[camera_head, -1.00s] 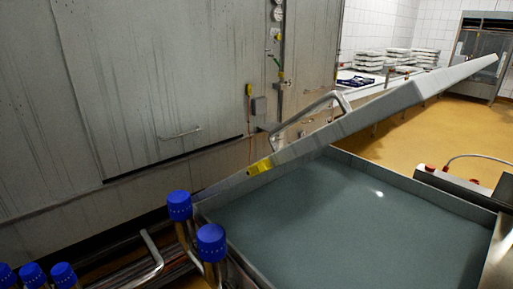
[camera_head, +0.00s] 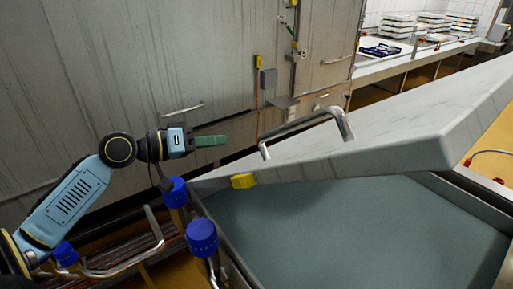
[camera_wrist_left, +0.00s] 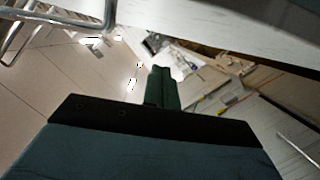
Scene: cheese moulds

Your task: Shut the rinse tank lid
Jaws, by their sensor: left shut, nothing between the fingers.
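The rinse tank lid (camera_head: 400,137) is a thick grey slab, tilted up over the tank and partly open. A bent metal handle (camera_head: 306,127) stands on its top, and a yellow block (camera_head: 243,181) is at its near left corner. The rinse tank (camera_head: 232,262) below holds grey-green liquid (camera_head: 350,240). My left gripper (camera_head: 222,140), with green fingers, is shut and empty, to the left of the lid handle and apart from it. In the left wrist view its fingers (camera_wrist_left: 163,88) are together, and a pale slab edge (camera_wrist_left: 215,22) crosses the top. My right gripper is not in view.
Blue-capped valves (camera_head: 202,238) and bent pipes stand at the tank's left side, under my left arm. A large grey metal wall (camera_head: 130,80) rises behind. A bench (camera_head: 400,62) with stacked white trays is at the back right.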

